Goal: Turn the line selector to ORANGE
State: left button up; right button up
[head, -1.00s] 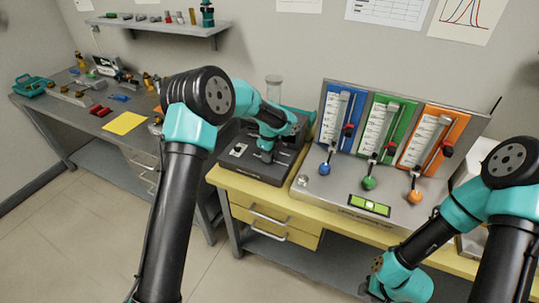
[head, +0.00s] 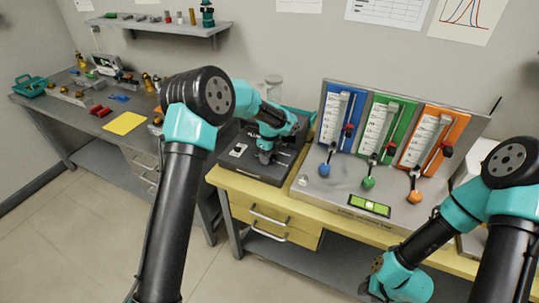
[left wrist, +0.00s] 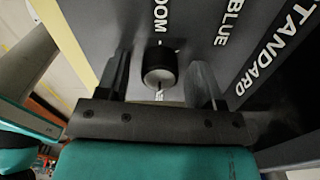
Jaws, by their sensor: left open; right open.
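A black round knob (left wrist: 160,72) on a dark panel (left wrist: 195,25) sits between the open fingers of my left gripper (left wrist: 160,85) in the left wrist view. No grip on it shows; there are gaps at both sides. White labels beside it read "BLUE", "STANDARD" and a cut-off "OOM". No ORANGE label is visible. In the head view my left gripper (head: 265,156) is low over the dark device (head: 240,163) on the yellow bench, and the knob is hidden there. My right gripper (head: 372,288) is low at the bottom, near the bench's front edge, with nothing visible in it.
A metal console (head: 325,190) with blue (head: 340,115), green (head: 385,128) and orange (head: 432,140) panels stands right of the device. Each panel has a lever with a coloured ball. A green-lit display (head: 370,205) is at its front. A grey bench (head: 75,115) with small parts stands left.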

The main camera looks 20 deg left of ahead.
pick_arm(q)
jog(key=shift+r, duration=0.1)
notch_tip(320, 180, up, 17)
jog(key=shift+r, duration=0.15)
dwell(0.5)
